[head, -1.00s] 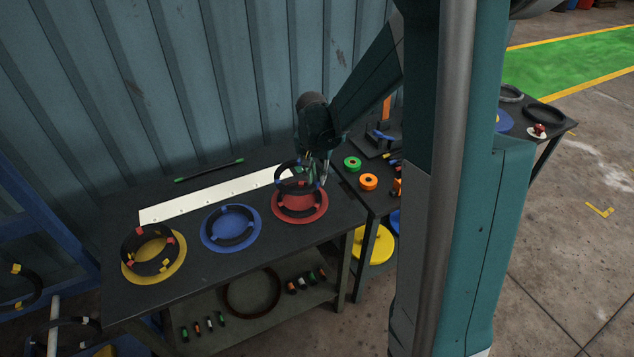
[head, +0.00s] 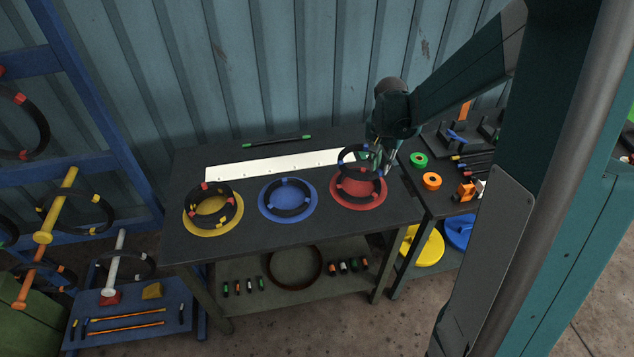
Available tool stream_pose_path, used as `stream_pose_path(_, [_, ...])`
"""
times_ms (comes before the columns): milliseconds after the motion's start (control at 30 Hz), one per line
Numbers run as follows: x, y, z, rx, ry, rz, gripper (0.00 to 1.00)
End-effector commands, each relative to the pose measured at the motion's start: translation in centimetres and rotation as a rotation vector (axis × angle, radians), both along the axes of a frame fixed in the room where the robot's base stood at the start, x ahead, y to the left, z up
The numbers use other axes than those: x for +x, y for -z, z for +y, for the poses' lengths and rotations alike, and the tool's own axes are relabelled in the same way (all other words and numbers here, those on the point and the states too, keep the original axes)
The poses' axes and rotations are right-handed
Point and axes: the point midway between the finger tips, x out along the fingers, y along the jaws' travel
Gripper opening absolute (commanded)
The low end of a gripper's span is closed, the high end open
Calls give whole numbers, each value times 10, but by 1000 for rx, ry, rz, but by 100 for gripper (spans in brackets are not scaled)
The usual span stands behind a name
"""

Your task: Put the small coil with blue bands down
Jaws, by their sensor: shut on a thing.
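My gripper (head: 378,160) is shut on the small coil with blue bands (head: 340,158), a dark ring. It holds the coil tilted over the red disc (head: 372,204), at the right of the table. A dark coil with red bands (head: 335,190) lies on that disc, partly hidden by the held coil. I cannot tell whether the held coil touches it. A blue disc (head: 289,190) in the middle bears a dark coil with blue bands (head: 291,216). A yellow disc (head: 214,233) at the left bears stacked coils with red and yellow bands (head: 187,208).
A white strip (head: 280,166) and a thin green-ended rod (head: 277,140) lie behind the discs. A side table at right holds a green roll (head: 419,159) and an orange roll (head: 432,181). A blue rack (head: 75,166) with coils stands at left. The table's front strip is clear.

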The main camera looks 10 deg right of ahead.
Motion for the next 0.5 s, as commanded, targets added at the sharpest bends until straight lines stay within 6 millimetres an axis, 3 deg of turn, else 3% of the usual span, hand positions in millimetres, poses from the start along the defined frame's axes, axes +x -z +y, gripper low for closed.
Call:
stream_pose_path(267, [3, -1, 19, 0, -3, 1, 0])
stream_pose_path(500, [9, -1, 58, 1, -4, 2, 0])
